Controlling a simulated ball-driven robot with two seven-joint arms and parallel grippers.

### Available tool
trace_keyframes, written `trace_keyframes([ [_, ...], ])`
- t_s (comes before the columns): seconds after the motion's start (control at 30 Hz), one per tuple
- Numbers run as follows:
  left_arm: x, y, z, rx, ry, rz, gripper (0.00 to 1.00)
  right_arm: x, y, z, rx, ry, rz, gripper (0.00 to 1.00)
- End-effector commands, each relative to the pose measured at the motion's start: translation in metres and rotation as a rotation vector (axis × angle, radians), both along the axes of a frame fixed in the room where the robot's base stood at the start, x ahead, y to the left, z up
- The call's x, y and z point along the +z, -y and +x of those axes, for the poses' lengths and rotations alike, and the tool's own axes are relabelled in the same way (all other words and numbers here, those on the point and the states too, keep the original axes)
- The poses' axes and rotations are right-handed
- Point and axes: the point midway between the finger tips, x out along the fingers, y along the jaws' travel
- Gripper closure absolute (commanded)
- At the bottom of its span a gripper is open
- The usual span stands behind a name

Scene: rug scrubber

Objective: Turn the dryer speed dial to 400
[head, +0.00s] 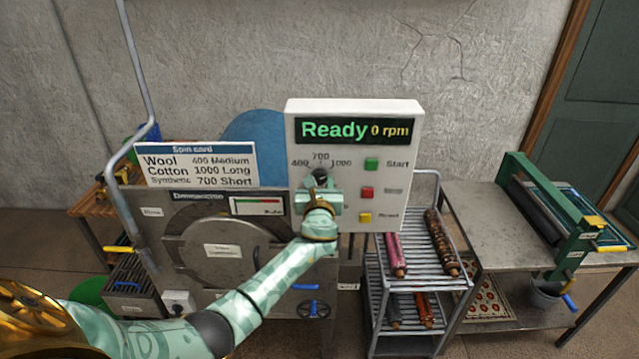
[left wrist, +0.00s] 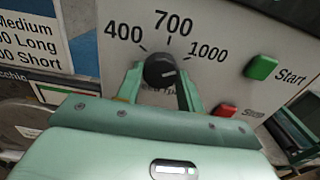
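The dryer speed dial is a round black knob (left wrist: 160,71) on the white control panel (head: 300,115), with 400, 700 and 1000 printed around its top. A small pale mark on the knob seems to lie toward its right side; its exact setting is hard to read. My left gripper (head: 320,183) is at the dial. In the left wrist view its two green fingers (left wrist: 160,88) stand apart, one on each side of the knob. Whether they touch it is unclear. In the head view the gripper partly covers the dial. My right gripper is not in view.
The display (head: 355,130) reads Ready, 0 rpm. Green Start (head: 371,164), red (head: 367,192) and yellow (head: 365,217) buttons sit right of the dial. A spin card (head: 195,165) listing Wool 400 Medium stands to the left. A rack (head: 456,283) holds rolled rugs below right.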

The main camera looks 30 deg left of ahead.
Motion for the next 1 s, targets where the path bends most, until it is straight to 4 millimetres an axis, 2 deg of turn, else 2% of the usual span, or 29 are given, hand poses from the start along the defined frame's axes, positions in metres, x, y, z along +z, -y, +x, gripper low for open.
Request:
trace_keyframes([
  [0.37,-0.001,0.001,0.000,0.000,0.051,-0.084,0.85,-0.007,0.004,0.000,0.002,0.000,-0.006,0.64],
  [1.0,-0.002,0.002,0.001,0.000,0.351,-0.572,0.85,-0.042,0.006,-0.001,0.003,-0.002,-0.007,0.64],
])
